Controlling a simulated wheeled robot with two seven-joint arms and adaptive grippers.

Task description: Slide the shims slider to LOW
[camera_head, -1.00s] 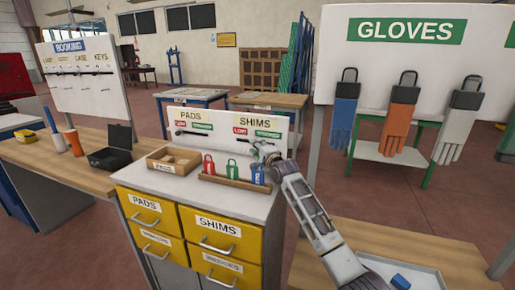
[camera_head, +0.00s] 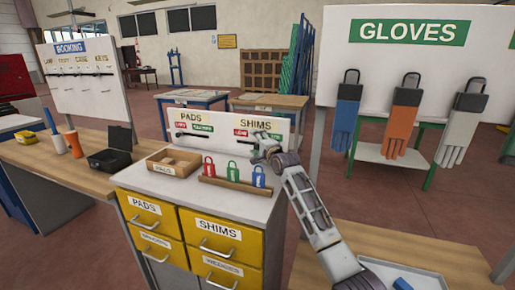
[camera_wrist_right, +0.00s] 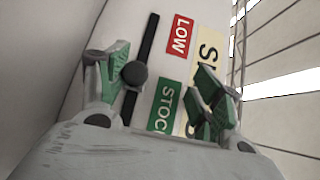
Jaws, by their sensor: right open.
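The white board (camera_head: 213,148) carries PADS and SHIMS signs. Under SHIMS are a red LOW label (camera_head: 240,133) and a green label beside it. In the right wrist view, the dark round slider knob (camera_wrist_right: 134,74) sits on a black rail (camera_wrist_right: 151,35), between the levels of the LOW label (camera_wrist_right: 179,35) and the green STOCK... label (camera_wrist_right: 167,105), which is partly hidden. My right gripper (camera_head: 258,147) is at the SHIMS side of the board. In the wrist view its open fingers (camera_wrist_right: 160,88) straddle the knob, the left finger close to it; contact is unclear. My left gripper is not in view.
Yellow drawers (camera_head: 218,228) are underneath. A glove board (camera_head: 335,60) stands to the right.

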